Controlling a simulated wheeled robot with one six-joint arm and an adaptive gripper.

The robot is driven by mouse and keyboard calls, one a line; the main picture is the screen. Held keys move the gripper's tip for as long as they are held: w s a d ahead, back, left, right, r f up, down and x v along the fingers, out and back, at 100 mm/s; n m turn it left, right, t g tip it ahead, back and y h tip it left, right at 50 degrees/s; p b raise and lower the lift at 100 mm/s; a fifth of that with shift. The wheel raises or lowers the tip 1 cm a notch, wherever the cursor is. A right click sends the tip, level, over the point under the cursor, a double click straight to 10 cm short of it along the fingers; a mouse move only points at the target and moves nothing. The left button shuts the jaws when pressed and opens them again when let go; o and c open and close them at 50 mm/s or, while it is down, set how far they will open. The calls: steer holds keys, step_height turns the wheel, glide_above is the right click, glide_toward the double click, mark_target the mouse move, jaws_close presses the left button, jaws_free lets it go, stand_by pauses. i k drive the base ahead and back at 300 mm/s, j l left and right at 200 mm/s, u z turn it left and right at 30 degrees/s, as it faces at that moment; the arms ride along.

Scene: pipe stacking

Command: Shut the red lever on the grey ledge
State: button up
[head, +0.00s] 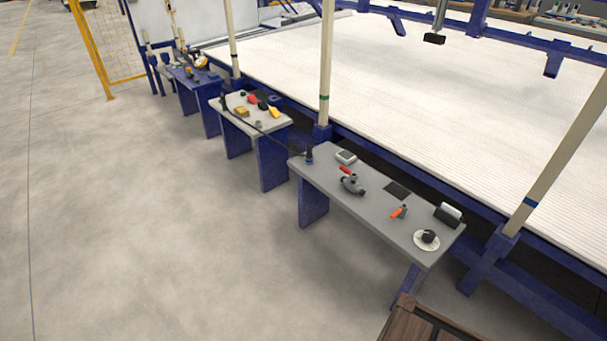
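The grey ledge (330,188) is a long bench top that runs from the middle of the head view towards the lower right. The red lever (346,171) is small and sits on the left half of the ledge. It is joined to or just above a dark grey curved fitting (353,186). It is too small to tell whether it is open or shut. My gripper does not show in this view, so where it is relative to the lever cannot be seen.
The ledge also holds an orange-handled tool (399,211), a white disc with a black knob (427,239), a grey box (448,214) and a dark flat square (397,189). A brown wooden object (412,325) stands at the bottom. Floor (180,240) left of the ledge is clear.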

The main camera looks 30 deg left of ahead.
mark_target(354, 176)
steer(key=u, duration=1.1)
steer(key=i+l+u, duration=0.1)
steer(key=i+l, duration=0.15)
steer(key=i, duration=0.25)
steer(key=i+l+u, duration=0.15)
steer(key=i+l, duration=0.2)
steer(key=i, duration=0.1)
